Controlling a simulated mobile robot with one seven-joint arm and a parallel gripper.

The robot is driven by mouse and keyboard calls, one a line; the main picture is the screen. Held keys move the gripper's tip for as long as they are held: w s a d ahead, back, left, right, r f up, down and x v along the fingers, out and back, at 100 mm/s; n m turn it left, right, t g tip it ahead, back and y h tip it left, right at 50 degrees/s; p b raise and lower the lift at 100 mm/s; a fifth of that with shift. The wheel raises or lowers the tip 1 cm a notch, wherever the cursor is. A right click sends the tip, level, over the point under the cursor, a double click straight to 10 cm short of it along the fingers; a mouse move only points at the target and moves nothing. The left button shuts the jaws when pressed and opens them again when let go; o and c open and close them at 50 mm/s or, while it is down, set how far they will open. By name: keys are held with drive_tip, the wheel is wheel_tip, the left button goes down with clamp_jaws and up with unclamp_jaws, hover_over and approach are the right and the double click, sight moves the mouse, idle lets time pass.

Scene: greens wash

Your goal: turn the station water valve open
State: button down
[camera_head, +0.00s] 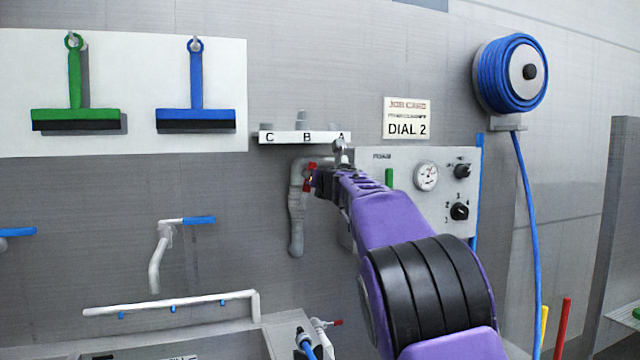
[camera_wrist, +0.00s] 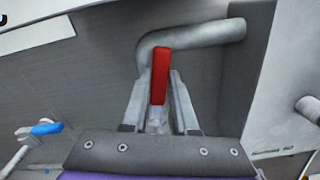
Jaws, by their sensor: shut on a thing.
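The station water valve has a red lever handle (camera_wrist: 160,76), seen upright in the middle of the wrist view. It sits on a grey bent pipe (camera_wrist: 195,35) on the wall, which also shows in the head view (camera_head: 296,215). My gripper (camera_wrist: 161,88) has one finger on each side of the handle and is shut on it. In the head view my gripper (camera_head: 316,182) reaches the pipe, and only small red parts of the handle (camera_head: 311,166) show beside it. The valve body is partly hidden by the fingers.
A panel with a gauge (camera_head: 426,176) and black dials (camera_head: 460,211) is close to the right of my arm. A shelf lettered C, B, A (camera_head: 285,137) is just above. A job card (camera_head: 407,118) reads DIAL 2. A blue hose reel (camera_head: 512,75) hangs at right.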

drive_tip(key=shift+s+a+r+n+b, duration=0.1)
drive_tip(key=shift+s+a+n+b, duration=0.15)
drive_tip(key=shift+a+n, duration=0.4)
drive_tip(key=shift+s+a+r+n+b, duration=0.1)
drive_tip(key=shift+s+a+n+b, duration=0.2)
drive_tip(key=shift+n, duration=0.55)
drive_tip(key=shift+w+a, duration=0.1)
drive_tip(key=c, duration=0.7)
unclamp_jaws()
drive_tip(key=shift+f, duration=0.1)
drive_tip(key=b+v, duration=0.2)
drive_tip(key=v, duration=1.5)
drive_tip(key=shift+s, duration=0.25)
